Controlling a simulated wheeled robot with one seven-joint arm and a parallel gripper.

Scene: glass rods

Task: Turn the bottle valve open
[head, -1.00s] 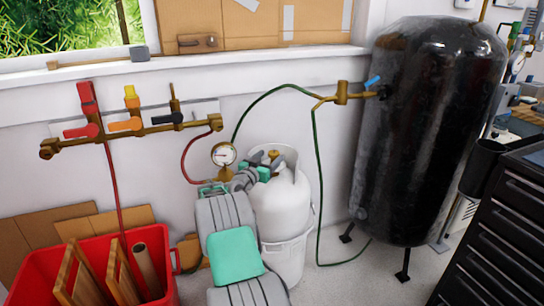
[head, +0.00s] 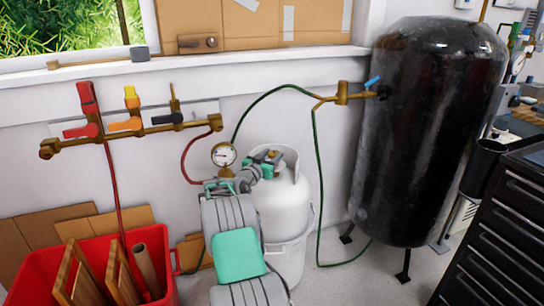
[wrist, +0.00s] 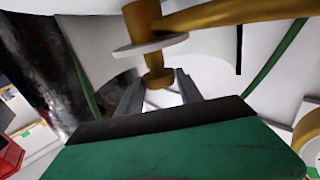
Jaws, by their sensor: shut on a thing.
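The white gas bottle (head: 285,215) stands upright on the floor against the wall. My gripper (head: 270,158) is at its top, inside the white collar, and largely hides the brass bottle valve in the head view. In the wrist view the brass valve knob (wrist: 158,78) sits between the two grey fingers of my gripper (wrist: 160,88), below a pale round disc. The gripper is shut on this knob. How far the valve is turned cannot be told.
A pressure gauge (head: 224,155) is just left of my wrist. A green hose (head: 316,180) runs to the black tank (head: 430,130) at right. A brass manifold (head: 150,128) is on the wall. A red bin (head: 195,290) stands at lower left.

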